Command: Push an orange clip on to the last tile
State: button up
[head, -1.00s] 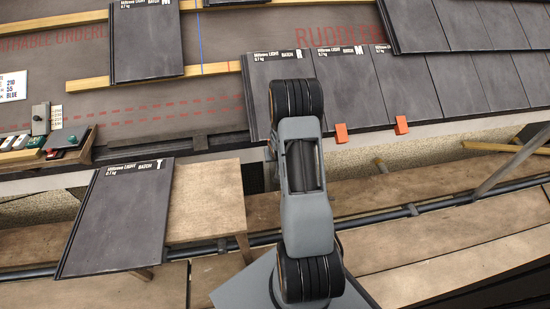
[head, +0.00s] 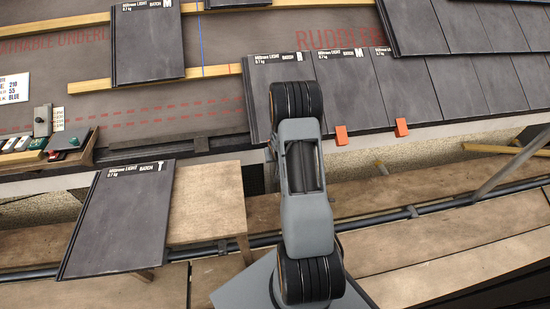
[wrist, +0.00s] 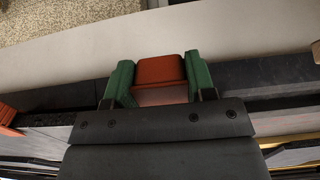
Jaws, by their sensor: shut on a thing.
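In the wrist view, my gripper (wrist: 160,82) has its two green fingers shut on an orange clip (wrist: 160,70). The held clip is at the eave edge, between dark tile edges and the pale fascia; I cannot tell whether it touches the tile. In the head view, the last tile (head: 259,88) is the leftmost of the lower row, partly behind my arm. My gripper and its clip are hidden there by the arm. Two other orange clips (head: 341,135) (head: 401,127) sit on the lower edges of tiles to the right.
A loose tile (head: 115,220) lies on a wooden board (head: 210,205) at lower left. A small tray (head: 85,155) with coloured pieces stands at far left. Another tile (head: 147,45) lies on the battens above. A scaffold pole (head: 440,205) runs along the front.

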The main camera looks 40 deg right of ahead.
jog(key=shift+w+d+r+p, duration=0.2)
jog(key=shift+w+r+p, duration=0.2)
jog(key=shift+p, duration=0.2)
jog(key=shift+w+d+r+p, duration=0.2)
jog(key=shift+w+r+p, duration=0.05)
jog(key=shift+w+p, duration=0.3)
dwell(1.2)
jog(key=o, duration=1.3)
jog(key=shift+s, duration=0.1)
jog(key=shift+o, duration=0.2)
jog(key=shift+f, duration=0.1)
jog(key=shift+p+v, duration=1.35)
jog(key=shift+v, duration=1.7)
jog(key=shift+s+a+r, duration=0.1)
jog(key=shift+s+r, duration=0.25)
jog(key=shift+r, duration=0.05)
